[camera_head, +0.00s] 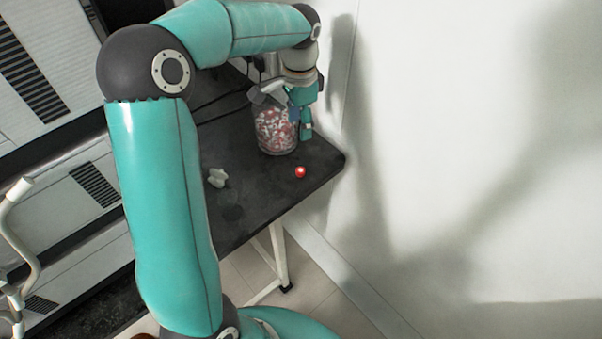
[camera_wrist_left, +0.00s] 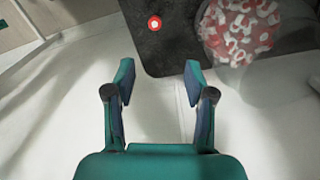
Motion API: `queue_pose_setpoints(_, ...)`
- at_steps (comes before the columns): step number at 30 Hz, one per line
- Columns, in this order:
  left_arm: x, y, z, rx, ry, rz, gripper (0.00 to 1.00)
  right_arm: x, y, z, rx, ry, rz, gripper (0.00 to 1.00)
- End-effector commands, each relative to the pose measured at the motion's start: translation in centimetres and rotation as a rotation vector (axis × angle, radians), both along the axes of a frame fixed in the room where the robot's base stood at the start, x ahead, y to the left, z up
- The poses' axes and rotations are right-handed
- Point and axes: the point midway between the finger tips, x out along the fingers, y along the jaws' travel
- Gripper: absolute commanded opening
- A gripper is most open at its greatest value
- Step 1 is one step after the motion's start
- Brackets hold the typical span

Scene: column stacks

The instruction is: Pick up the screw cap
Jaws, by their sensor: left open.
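The screw cap, a small round red piece with a pale centre (camera_head: 300,172), lies on the dark table near its front right corner. In the left wrist view the cap (camera_wrist_left: 154,23) shows at the top, beyond my fingertips and apart from them. My left gripper (camera_head: 300,121) is beside the jar's right side in the head view, near the table's far right edge. In the left wrist view its two fingers (camera_wrist_left: 160,82) are spread apart with nothing between them. My right gripper is not in view.
A clear jar of red and white pieces (camera_head: 276,133) stands close to my left gripper; it shows at the wrist view's upper right (camera_wrist_left: 238,30). A small pale object (camera_head: 217,178) lies on the dark table (camera_head: 262,187). A white wall (camera_head: 450,150) rises to the right.

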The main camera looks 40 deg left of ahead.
Motion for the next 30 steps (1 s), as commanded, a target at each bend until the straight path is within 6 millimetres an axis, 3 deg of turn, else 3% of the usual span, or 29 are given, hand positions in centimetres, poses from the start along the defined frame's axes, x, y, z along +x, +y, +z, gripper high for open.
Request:
queue_pose_setpoints(12,-0.1,-0.1,-8.6,-0.003,0.004,0.001,0.54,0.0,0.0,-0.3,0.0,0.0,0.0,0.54)
queue_pose_setpoints(22,-0.2,-0.3,-11.0,-0.003,0.003,0.002,0.54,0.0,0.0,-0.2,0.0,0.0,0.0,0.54)
queue_pose_setpoints(30,-0.5,-0.8,-14.6,-0.003,0.003,0.001,0.54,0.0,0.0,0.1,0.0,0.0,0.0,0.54)
